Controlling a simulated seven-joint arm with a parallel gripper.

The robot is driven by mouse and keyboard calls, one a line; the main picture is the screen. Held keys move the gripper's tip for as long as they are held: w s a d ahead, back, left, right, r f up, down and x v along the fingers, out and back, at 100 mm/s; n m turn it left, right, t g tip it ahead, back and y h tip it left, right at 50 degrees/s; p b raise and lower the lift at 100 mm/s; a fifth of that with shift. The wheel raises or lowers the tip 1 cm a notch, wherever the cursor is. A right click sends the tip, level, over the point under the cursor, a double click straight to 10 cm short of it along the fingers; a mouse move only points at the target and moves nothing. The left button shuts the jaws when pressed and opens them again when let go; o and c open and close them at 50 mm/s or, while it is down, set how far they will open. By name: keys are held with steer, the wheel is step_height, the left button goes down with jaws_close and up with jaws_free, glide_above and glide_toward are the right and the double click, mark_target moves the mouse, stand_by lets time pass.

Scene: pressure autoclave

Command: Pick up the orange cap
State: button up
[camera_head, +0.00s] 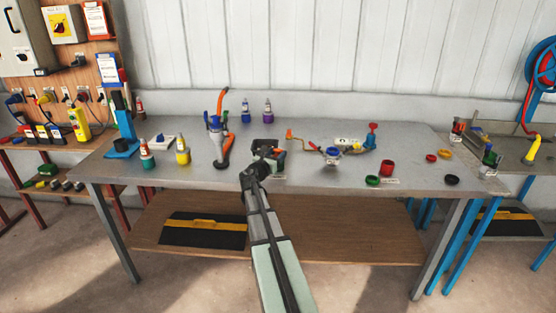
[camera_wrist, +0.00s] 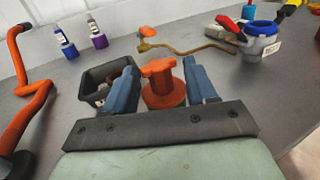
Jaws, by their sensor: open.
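The orange cap (camera_wrist: 161,84) has a T-shaped handle and stands upright in the wrist view, with a green part under it. My gripper (camera_wrist: 160,63) is open, with one blue finger on the left of the cap and the other on the right. Small gaps seem to show between the cap and the fingers; I cannot tell whether either touches. In the head view my gripper (camera_head: 264,161) is over the middle of the grey workbench (camera_head: 320,205).
A dark open box (camera_wrist: 92,86) stands just left of the fingers. An orange curved pipe (camera_wrist: 19,85) rises at far left. A brass pipe (camera_wrist: 190,49) and a blue-rimmed valve (camera_wrist: 262,40) lie behind right. Blue (camera_wrist: 65,43) and purple (camera_wrist: 97,36) bottles stand behind.

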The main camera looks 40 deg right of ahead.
steer(key=x, duration=0.2)
steer(key=shift+w+d, duration=0.15)
steer(key=shift+d, duration=0.1)
jaws_close()
stand_by(0.3)
